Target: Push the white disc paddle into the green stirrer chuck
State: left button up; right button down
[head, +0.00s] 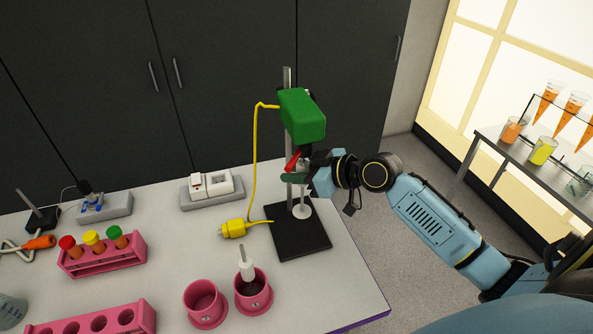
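The green stirrer (302,115) is mounted on an upright metal rod over a black base plate. Its chuck, below the green housing, is mostly hidden by my gripper and a red part (292,160). The white disc paddle (302,211) hangs upright below the stirrer, disc down, above the base plate. My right gripper (307,176) reaches in from the right just under the stirrer and appears shut on the paddle's shaft; the fingertips are small and partly hidden. I cannot tell whether the shaft top touches the chuck. My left gripper is out of view.
A pink cup (206,306) stands empty beside another pink cup (254,298) holding a white piece with a grey shaft. A yellow plug (232,229) and cord lie left of the base plate (299,240). Pink tube racks (103,255) stand at left. The table's right edge is close.

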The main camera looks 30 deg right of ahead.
jog(key=shift+w+r, duration=0.15)
jog(key=shift+r, duration=0.3)
jog(key=c, duration=1.4)
grip_release()
jog(key=o, duration=0.3)
jog(key=shift+f, duration=0.1)
jog(key=shift+f, duration=0.1)
jog(key=shift+s+d, duration=0.1)
jog(key=shift+s, duration=0.1)
jog(key=shift+b+v, duration=1.3)
jog(key=shift+v, duration=5.3)
jog(key=shift+s, duration=0.1)
